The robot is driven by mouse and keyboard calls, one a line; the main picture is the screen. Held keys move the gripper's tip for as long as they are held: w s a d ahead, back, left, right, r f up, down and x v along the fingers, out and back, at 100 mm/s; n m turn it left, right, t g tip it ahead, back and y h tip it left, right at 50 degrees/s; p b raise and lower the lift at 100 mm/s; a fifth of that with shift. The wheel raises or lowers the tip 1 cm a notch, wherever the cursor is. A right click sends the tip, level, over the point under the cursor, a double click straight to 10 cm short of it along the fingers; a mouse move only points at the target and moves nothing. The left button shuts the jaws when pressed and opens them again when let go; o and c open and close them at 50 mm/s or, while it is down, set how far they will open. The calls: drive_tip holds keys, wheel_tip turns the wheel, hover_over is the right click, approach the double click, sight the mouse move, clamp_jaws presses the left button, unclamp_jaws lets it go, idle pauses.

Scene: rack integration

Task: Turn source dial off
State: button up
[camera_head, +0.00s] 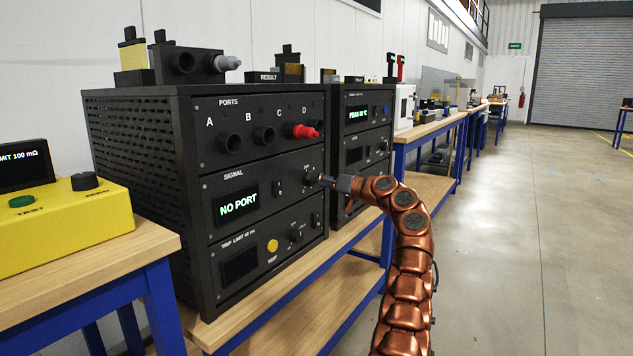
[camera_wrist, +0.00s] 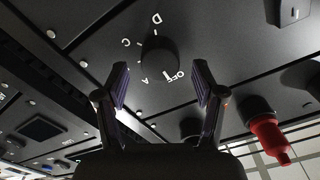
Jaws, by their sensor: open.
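The source dial (camera_wrist: 157,60) is a round black knob on the black rack's front. Letters including A, C and D and the word OFF ring it in the wrist view. I cannot tell for sure which mark it points at. My gripper (camera_wrist: 160,82) is open, one finger on each side of the dial's near edge, and holds nothing. I cannot tell whether the fingers touch it. In the head view my gripper (camera_head: 320,180) is at the right end of the SIGNAL panel (camera_head: 238,204), whose screen reads NO PORT. It largely hides the dial there.
A yellow test box (camera_head: 62,222) stands at left. A second black rack (camera_head: 362,125) stands close behind. The floor at right is clear.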

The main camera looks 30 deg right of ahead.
drive_tip(key=v, duration=1)
drive_tip(key=shift+s+d, duration=0.15)
drive_tip(key=shift+s, duration=0.15)
drive_tip(key=shift+f, duration=0.1)
